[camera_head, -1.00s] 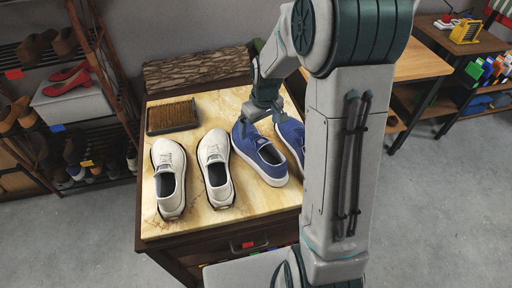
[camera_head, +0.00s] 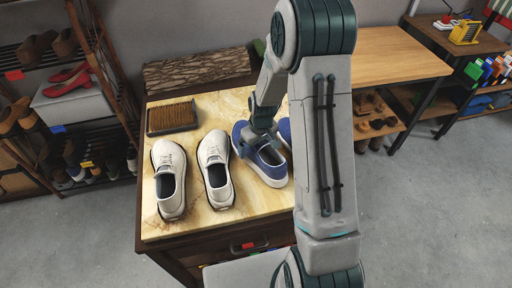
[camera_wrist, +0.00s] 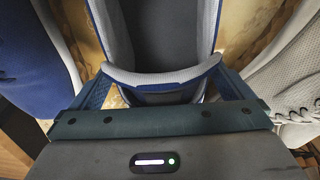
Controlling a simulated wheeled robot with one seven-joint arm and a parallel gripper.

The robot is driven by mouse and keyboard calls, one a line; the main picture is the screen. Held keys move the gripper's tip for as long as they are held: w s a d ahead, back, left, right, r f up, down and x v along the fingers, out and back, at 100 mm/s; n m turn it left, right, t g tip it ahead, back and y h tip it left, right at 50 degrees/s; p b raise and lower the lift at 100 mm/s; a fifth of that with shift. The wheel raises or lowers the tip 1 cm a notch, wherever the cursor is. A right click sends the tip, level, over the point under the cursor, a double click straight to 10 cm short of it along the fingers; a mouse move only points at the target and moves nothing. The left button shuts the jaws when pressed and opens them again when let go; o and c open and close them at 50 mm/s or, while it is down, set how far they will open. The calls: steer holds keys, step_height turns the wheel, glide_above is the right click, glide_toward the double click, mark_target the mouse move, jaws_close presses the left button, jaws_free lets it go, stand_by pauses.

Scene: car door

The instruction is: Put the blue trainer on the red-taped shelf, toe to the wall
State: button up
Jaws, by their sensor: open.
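Two blue trainers sit side by side at the right of the marble-topped table. My gripper (camera_head: 259,141) is low over the left blue trainer (camera_head: 272,172), at its foot opening. In the wrist view, my open fingers (camera_wrist: 165,88) stand on either side of the rim of this trainer's opening (camera_wrist: 165,75), apart from it as far as I can tell. The other blue trainer (camera_head: 286,130) is partly hidden by my arm; it also shows in the wrist view (camera_wrist: 35,60). A rack shelf at the far left carries red tape (camera_head: 14,74) and holds brown shoes (camera_head: 38,46).
Two white trainers (camera_head: 169,165) stand left of the blue ones, also in the wrist view (camera_wrist: 290,75). A brush (camera_head: 171,117) lies behind them. The rack's lower shelves carry blue (camera_head: 57,128) and yellow tape (camera_head: 87,163). Red heels lie on a white box (camera_head: 80,102).

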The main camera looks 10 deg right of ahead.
steer(key=shift+r, duration=0.1)
steer(key=c, duration=1.2)
